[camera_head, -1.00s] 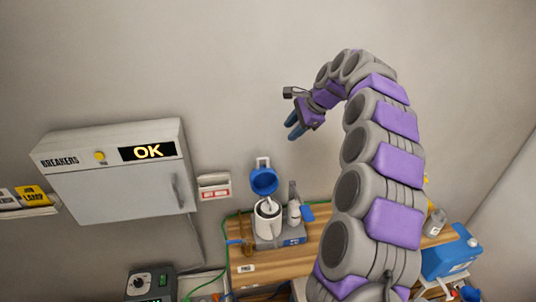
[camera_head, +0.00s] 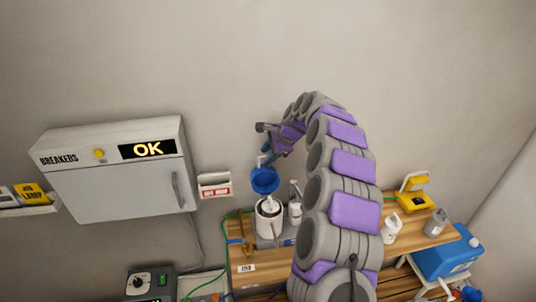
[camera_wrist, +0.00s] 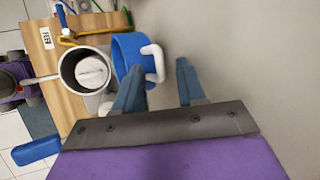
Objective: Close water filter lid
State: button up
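The water filter (camera_head: 270,228) is a white cylindrical canister on the wooden shelf, with its top open and a white cartridge inside. Its blue lid (camera_head: 264,180) stands raised at the canister's back edge. In the wrist view the lid (camera_wrist: 127,48) has a white handle (camera_wrist: 155,62) on its outer side, and the open canister (camera_wrist: 70,70) is to its left. My gripper (camera_head: 267,156) is just above the lid. In the wrist view my gripper (camera_wrist: 159,68) is open, with its blue fingers apart near the handle. Whether a finger touches the lid cannot be told.
A grey breaker box (camera_head: 118,180) is on the wall at left. A small red-and-white box (camera_head: 214,185) is on the wall beside the lid. Bottles (camera_head: 391,227) and a yellow device (camera_head: 414,195) stand on the shelf at right. The wall above is clear.

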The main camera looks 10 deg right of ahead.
jog(key=shift+a, duration=0.15)
jog(key=shift+c, duration=0.3)
grip_shut()
dwell(0.3)
